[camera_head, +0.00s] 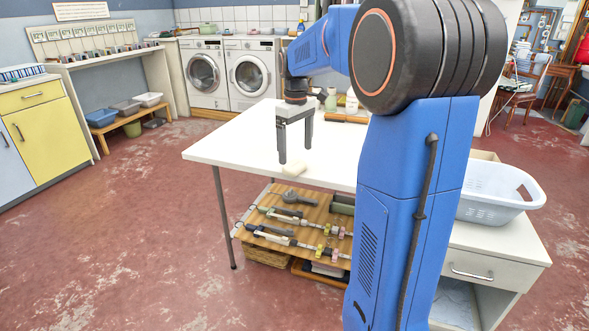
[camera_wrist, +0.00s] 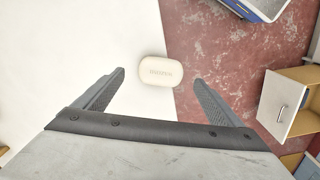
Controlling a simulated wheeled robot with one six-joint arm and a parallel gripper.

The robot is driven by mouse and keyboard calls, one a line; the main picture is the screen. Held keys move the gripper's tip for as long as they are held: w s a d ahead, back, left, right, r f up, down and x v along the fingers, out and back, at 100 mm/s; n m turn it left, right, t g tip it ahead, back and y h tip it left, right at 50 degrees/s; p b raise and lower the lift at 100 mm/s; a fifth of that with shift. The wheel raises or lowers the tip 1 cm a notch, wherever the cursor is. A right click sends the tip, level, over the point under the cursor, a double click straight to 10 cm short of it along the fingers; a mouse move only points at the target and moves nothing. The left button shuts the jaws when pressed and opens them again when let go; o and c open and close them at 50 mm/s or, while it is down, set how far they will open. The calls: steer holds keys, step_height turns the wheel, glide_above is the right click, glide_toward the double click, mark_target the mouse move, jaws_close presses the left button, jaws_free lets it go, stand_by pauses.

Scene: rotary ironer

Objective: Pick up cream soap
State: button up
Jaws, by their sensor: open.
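The cream soap (camera_head: 294,169) is a small rounded bar lying on the white table (camera_head: 232,146), close to its front edge. In the wrist view the soap (camera_wrist: 160,71) lies ahead of the fingertips, roughly midway between them, with faint lettering on its top. Part of it reaches to the table's edge, with the red floor beyond. My gripper (camera_head: 295,156) is open and empty, pointing down above the table near the soap. In the wrist view my gripper (camera_wrist: 158,77) shows both fingers spread apart, not touching the soap.
A wooden shelf (camera_head: 262,216) with several tools sits under the table. A pale laundry basket (camera_head: 490,205) stands at the right behind my arm. Bottles (camera_head: 331,99) stand at the table's back. The table's left part is clear.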

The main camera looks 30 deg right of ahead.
mark_target(294, 164)
steer(key=shift+w+a+f, duration=0.15)
steer(key=shift+f, duration=2.55)
steer(key=c, duration=1.3)
